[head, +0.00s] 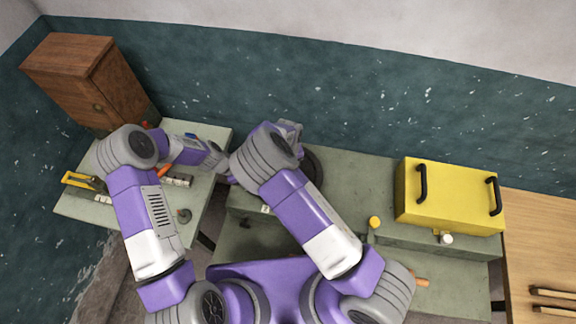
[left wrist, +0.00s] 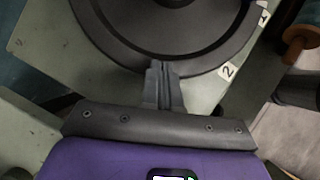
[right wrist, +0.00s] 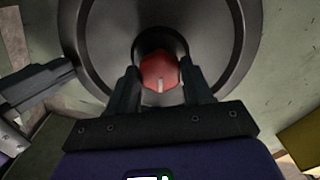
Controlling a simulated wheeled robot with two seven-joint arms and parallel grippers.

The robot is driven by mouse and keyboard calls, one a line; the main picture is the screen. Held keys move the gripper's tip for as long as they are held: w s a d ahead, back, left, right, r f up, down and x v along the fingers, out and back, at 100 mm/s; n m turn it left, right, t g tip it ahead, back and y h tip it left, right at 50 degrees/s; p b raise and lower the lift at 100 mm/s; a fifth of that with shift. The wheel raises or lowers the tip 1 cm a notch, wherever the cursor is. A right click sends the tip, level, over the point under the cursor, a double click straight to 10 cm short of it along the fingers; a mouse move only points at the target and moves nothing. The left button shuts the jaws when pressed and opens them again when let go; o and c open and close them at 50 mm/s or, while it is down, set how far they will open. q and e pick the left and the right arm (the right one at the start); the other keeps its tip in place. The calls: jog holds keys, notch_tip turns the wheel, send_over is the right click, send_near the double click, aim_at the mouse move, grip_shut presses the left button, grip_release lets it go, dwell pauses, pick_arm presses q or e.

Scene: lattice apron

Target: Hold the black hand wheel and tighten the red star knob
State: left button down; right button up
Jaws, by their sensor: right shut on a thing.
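The black hand wheel shows in the left wrist view (left wrist: 110,40) and in the right wrist view (right wrist: 100,45); in the head view my right arm hides most of it. The red star knob (right wrist: 160,76) sits at the wheel's hub, with a pale mark on its face. My right gripper (right wrist: 163,82) has a finger on each side of the knob and is shut on it. My left gripper (left wrist: 163,66) has its fingers nearly together at the wheel's rim, with only a thin gap between them; it appears shut on the rim.
A yellow case (head: 450,195) with black handles stands right of the wheel. A brown wooden cabinet (head: 80,75) stands on the left table (head: 215,133). An orange-yellow round knob (head: 375,222) is on the bench. A numbered label (left wrist: 228,71) lies beside the wheel's rim.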

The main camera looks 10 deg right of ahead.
pick_arm(q)
jog(key=shift+s+a+f, duration=0.15)
jog(key=shift+f, duration=0.15)
pick_arm(e)
jog(key=m, duration=0.6)
jog(key=shift+s+f, duration=0.15)
jog(key=shift+s, duration=0.05)
jog(key=m, duration=0.6)
jog(key=shift+m, duration=0.3)
jog(key=o, duration=1)
jog(key=shift+o, duration=0.2)
jog(key=shift+w+r, duration=0.1)
jog(key=shift+r, duration=0.1)
pick_arm(q)
jog(key=shift+s, duration=0.1)
pick_arm(e)
notch_tip(320, 180, up, 12)
